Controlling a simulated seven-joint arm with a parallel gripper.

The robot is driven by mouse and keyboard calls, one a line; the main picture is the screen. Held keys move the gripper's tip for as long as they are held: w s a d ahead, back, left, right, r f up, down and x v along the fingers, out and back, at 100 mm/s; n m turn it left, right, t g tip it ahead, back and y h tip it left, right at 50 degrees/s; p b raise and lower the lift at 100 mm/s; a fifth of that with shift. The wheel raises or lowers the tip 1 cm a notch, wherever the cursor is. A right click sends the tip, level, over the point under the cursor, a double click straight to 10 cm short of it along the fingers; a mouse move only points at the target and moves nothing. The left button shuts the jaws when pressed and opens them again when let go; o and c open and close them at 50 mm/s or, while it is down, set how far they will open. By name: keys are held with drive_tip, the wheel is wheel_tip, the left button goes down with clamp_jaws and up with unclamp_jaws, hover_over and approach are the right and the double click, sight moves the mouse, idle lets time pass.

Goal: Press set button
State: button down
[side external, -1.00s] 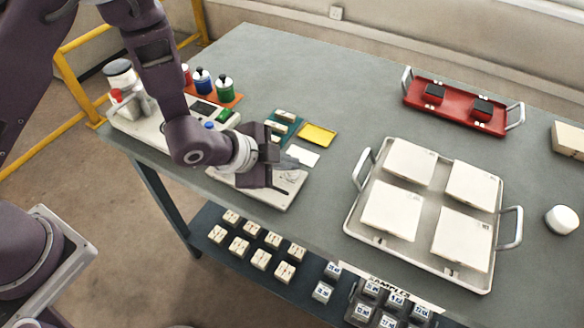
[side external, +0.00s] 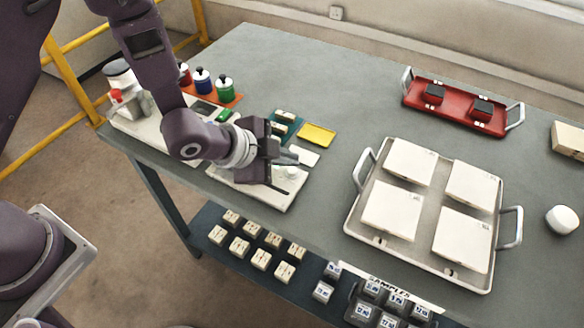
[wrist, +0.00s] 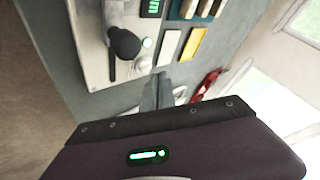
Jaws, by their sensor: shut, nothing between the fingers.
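The pale tester (side external: 262,192) lies along the table's left front edge. It also shows in the wrist view (wrist: 92,45), with a green-lit display (wrist: 151,8), a dark round knob (wrist: 124,43), a small lit button (wrist: 147,43) and a pale round part (wrist: 144,64). I cannot read any label, so which one is the set button is unclear. A green part (side external: 225,115) shows beyond my wrist. My gripper (side external: 290,160) is shut and empty over the tester's right end. Its fingertips (wrist: 158,88) show beside the panel in the wrist view; contact is not visible.
A yellow pad (side external: 317,135) and a white pad (side external: 305,156) lie right of the tester. Capped bottles (side external: 224,88) stand behind it. A metal tray (side external: 356,222) with white tiles and a red tray (side external: 455,119) lie right. The table's back middle is clear.

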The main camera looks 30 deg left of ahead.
sight(288, 176)
wheel_tip(288, 176, up, 5)
idle(0.8)
idle(0.4)
drive_tip(key=s+a+r+n+y, duration=0.1)
drive_tip(key=s+a+r+n, duration=0.3)
drive_tip(key=a+r, duration=0.3)
drive_tip(key=s+a+r+n+y, duration=0.2)
drive_tip(key=s+a+r+n, duration=0.2)
drive_tip(key=a+r, duration=0.3)
drive_tip(key=s+a+r+n+g, duration=0.1)
drive_tip(key=s+a+r+n, duration=0.1)
drive_tip(key=s, duration=0.6)
drive_tip(key=s+a+r+n+g, duration=0.1)
drive_tip(key=s+a+n, duration=0.1)
drive_tip(key=s, duration=0.7)
drive_tip(key=shift+s+a+r+n+g+y, duration=0.2)
drive_tip(key=shift+r+n+g+y, duration=0.2)
drive_tip(key=shift+n, duration=0.5)
